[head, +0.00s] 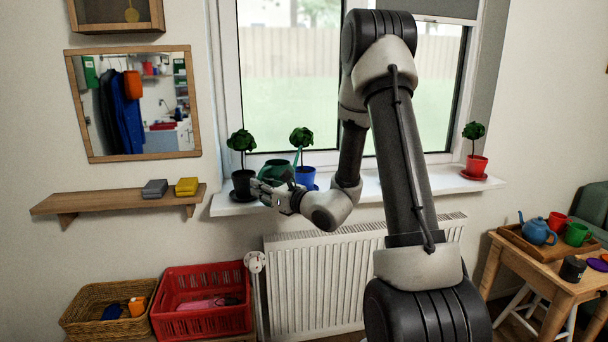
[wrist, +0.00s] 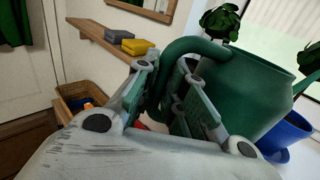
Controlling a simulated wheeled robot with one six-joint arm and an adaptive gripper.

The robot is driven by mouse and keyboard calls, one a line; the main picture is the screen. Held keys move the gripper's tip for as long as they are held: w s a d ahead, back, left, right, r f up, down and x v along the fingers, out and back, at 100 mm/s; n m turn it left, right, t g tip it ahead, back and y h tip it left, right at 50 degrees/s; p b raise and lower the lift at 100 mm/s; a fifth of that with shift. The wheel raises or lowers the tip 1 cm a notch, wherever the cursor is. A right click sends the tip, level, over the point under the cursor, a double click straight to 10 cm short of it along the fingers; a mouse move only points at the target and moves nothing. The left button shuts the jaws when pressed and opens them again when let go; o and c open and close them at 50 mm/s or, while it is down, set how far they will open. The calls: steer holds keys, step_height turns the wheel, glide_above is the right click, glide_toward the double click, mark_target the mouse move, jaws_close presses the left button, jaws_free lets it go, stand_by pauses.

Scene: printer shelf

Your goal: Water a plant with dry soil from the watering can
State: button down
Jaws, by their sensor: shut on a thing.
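The green watering can (head: 275,169) is at the window sill, between a plant in a black pot (head: 243,185) and a plant in a blue pot (head: 305,178). My gripper (head: 262,191) is in front of the can and partly hides it. In the wrist view the fingers (wrist: 172,88) are closed around the handle of the can (wrist: 245,90). The blue pot (wrist: 285,132) shows just right of the can. A third plant, in a red pot (head: 477,166), stands at the right end of the sill. I cannot tell how dry the soil in any pot is.
A wooden shelf (head: 110,202) with a grey and a yellow block is left of the sill. A radiator (head: 320,285) is below. A wicker basket (head: 85,318) and a red crate (head: 190,325) stand at lower left. A table (head: 545,275) with a blue teapot is at right.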

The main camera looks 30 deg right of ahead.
mark_target(261, 174)
steer(key=shift+w+d+f+n, duration=0.1)
steer(key=shift+f+n, duration=0.2)
steer(key=shift+f, duration=0.1)
steer(key=shift+r, duration=2.5)
steer(key=shift+f, duration=0.1)
